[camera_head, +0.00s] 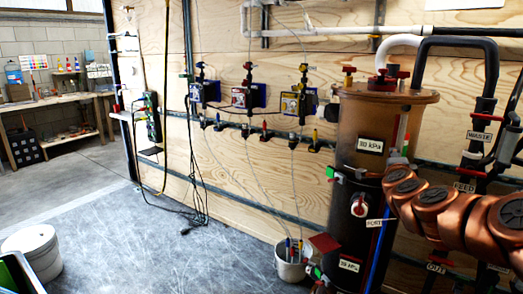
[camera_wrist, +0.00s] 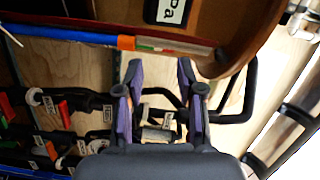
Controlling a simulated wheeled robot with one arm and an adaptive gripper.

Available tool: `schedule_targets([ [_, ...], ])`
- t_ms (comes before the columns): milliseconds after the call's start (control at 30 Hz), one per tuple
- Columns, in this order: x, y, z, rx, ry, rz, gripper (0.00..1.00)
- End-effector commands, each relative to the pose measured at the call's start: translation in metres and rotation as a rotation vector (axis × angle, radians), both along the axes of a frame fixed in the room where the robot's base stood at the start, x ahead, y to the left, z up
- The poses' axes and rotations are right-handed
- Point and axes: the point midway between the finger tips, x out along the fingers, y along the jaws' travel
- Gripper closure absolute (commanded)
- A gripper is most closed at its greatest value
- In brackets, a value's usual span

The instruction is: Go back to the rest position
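My gripper (camera_wrist: 161,78) shows in the wrist view with two purple-padded fingers spread apart and nothing between them. Behind the gap are black pipes and a white label on the plywood wall. In the head view my copper-coloured arm reaches in from the right edge, in front of the lower right part of the brown filter tank (camera_head: 372,118). The gripper itself cannot be made out there. The tank's brown curved side (camera_wrist: 215,30) is close above the fingers in the wrist view, with a blue rod (camera_wrist: 70,36) running beside it.
Black pipes (camera_head: 484,110) with labels and valves crowd the right side. Three blue-backed pumps (camera_head: 248,96) hang on the plywood wall. A white bucket (camera_head: 290,268) stands by the tank. Another white bucket (camera_head: 32,252) is at the left. The grey floor (camera_head: 135,240) between them is mostly clear.

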Motion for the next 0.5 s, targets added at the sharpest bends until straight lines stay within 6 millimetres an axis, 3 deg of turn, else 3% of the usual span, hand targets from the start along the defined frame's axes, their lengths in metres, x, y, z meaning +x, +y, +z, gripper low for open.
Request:
schedule_targets([
  [33, 0.002, 0.031, 0.004, -0.033, 0.029, 0.084, 0.62],
  [100, 0.002, 0.074, 0.002, -0.080, 0.080, 0.204, 0.62],
  [267, -0.019, 0.168, -0.013, -0.206, 0.216, 0.476, 0.62],
  [400, -0.056, 0.236, -0.042, -0.324, 0.362, 0.692, 0.62],
  [500, -0.091, 0.273, -0.069, -0.408, 0.480, 0.834, 0.62],
])
